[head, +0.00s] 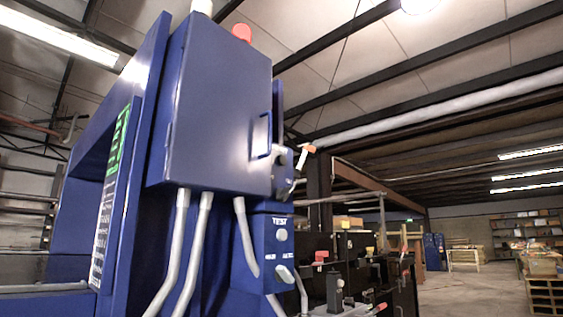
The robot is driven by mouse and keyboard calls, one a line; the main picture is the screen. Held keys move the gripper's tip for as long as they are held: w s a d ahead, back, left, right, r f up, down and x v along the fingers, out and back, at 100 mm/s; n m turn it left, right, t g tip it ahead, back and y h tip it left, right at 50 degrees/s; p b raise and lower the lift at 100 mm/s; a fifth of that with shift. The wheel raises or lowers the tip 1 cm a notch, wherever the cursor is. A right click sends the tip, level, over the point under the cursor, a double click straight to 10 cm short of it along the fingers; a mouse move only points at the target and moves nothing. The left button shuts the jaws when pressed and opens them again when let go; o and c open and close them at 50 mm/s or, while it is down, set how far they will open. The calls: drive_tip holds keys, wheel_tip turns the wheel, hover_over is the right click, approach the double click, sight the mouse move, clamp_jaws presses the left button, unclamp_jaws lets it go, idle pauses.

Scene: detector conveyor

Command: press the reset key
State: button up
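No key with a readable reset label shows in the head view. A blue control box (262,253) on the machine carries a label reading TEST above a pale round button (281,235). Below it is a light-coloured selector knob (285,273) between small labels that I cannot read surely. Above that box is a dark unit (283,160) with a switch or handle, too small to make out. I cannot tell whether the reset key is one of these parts or hidden. My gripper is not in view.
A large blue cabinet (215,105) with a side handle and grey conduits stands close ahead, a red lamp (241,32) on top. An orange-and-white part (305,155) sticks out right of it. Dark equipment (350,275) stands lower right. Open floor (470,290) lies farther right.

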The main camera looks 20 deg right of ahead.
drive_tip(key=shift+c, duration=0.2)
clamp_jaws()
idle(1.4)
